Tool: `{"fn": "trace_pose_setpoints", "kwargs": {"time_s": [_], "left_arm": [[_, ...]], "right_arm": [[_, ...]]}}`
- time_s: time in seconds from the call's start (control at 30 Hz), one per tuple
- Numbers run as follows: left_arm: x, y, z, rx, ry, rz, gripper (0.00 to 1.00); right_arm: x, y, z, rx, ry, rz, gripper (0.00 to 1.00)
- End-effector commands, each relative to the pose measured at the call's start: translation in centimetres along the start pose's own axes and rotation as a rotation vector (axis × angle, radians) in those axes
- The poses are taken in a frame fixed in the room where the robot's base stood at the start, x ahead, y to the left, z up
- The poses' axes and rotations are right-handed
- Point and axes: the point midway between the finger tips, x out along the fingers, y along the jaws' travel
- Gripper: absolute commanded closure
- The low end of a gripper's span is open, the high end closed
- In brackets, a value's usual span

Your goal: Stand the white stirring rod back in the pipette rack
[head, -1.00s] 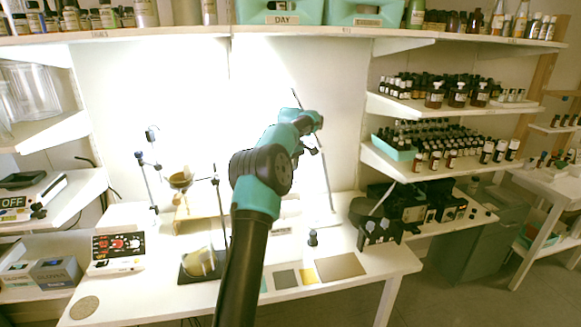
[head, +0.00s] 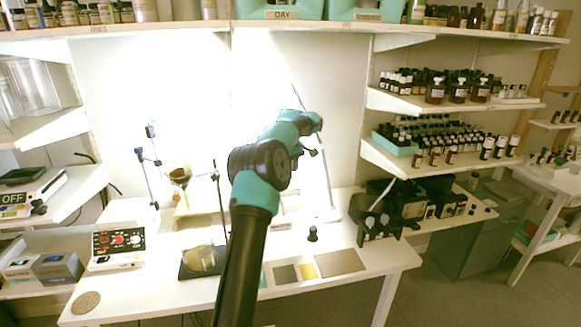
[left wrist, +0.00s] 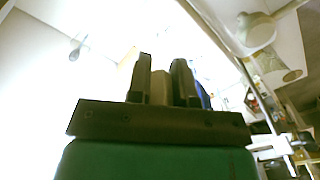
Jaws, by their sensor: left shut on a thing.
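My left arm rises from the bottom edge of the head view, its wrist (head: 297,122) above the back of the white table. The fingertips are hard to make out there. In the left wrist view my left gripper (left wrist: 160,72) is shut with a pale piece (left wrist: 160,89) between its dark fingers. I take this piece as the white stirring rod; most of its length is hidden or lost in glare. I cannot pick out the pipette rack with certainty in either view. My right gripper is not in view.
The white table (head: 300,303) carries a black-based stand with a glass vessel (head: 202,260), a control box (head: 118,246), flat coloured plates (head: 340,262) and a small dark bottle (head: 313,234). Black units (head: 379,224) stand at the right end. Bottle shelves (head: 437,170) flank the right.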

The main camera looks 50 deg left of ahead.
Motion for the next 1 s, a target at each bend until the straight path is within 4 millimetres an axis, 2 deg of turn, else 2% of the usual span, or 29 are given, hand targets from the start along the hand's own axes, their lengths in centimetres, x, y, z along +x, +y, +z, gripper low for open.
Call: {"fn": "trace_pose_setpoints", "kwargs": {"time_s": [0.17, 0.2, 0.47, 0.77, 1.0], "left_arm": [[0.0, 0.0, 0.0, 0.0, 0.0, 0.0, 0.97], [0.0, 0.0, 0.0, 0.0, 0.0, 0.0, 0.76], [0.0, 0.0, 0.0, 0.0, 0.0, 0.0, 0.51], [-0.1, 0.0, 0.0, 0.0, 0.0, 0.0, 0.5], [-1.1, 0.0, 0.0, 0.0, 0.001, 0.001, 0.5]], "right_arm": [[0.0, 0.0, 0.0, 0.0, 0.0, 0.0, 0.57], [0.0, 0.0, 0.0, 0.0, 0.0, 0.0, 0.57], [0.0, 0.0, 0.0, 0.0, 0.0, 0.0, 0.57], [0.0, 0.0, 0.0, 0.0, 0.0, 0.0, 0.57], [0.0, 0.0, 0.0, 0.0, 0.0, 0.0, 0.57]]}}
